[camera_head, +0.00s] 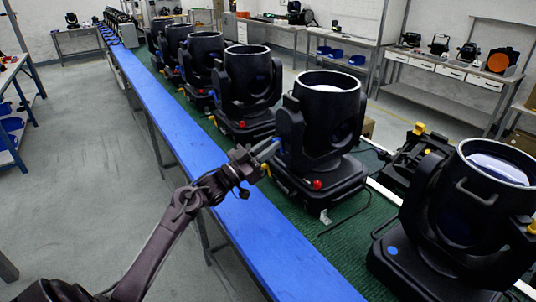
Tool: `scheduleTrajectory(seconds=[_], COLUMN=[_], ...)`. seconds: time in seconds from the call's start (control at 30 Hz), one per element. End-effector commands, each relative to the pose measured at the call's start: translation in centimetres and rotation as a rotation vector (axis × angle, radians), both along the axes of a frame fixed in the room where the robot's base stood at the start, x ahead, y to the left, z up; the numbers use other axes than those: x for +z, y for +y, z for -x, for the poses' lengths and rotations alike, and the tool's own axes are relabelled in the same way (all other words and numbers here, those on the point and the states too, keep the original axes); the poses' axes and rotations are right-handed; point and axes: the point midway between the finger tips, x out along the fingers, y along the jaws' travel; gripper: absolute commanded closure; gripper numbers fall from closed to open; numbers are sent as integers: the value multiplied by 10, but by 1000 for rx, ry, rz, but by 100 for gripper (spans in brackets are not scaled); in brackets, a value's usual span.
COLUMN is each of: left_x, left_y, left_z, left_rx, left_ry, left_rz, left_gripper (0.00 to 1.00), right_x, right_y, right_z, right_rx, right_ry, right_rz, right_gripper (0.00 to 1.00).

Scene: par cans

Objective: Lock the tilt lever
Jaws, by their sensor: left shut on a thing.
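The nearest middle par can (325,110) is a black moving-head lamp standing upright on its base, its pale round lens facing up. My left gripper (263,156) reaches in from the left at the side of its yoke. The gripper is shut on what looks like the tilt lever (272,146), a small bluish piece at the yoke arm; the fingers hide part of it. A red knob (317,184) shows on the front of the lamp's base, and a yellow piece (266,170) is just below the fingers. My right gripper is not in view.
Several similar lamps (247,85) stand in a row on the green surface (350,222), behind a blue rail (180,120). Another large lamp (470,215) stands at the right front. A cable lies beside the middle lamp. Grey floor (80,180) is free at left.

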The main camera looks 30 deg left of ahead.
Motion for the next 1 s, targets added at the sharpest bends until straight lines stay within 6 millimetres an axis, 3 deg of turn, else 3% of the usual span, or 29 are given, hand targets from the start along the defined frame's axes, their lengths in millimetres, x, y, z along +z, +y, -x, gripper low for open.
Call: scheduleTrajectory(seconds=[0.03,0.5,1.0], left_x=[-6,-4,-2], left_y=[-1,-10,-17], left_z=[0,5,7], left_rx=[0,-1,-3], left_ry=[-19,-189,-300], left_rz=[-45,-448,-713], left_gripper=[100,100,100], right_x=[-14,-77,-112], right_y=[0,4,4], right_z=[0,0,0], right_rx=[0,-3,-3], right_ry=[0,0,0], right_rz=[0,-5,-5], right_gripper=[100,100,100])
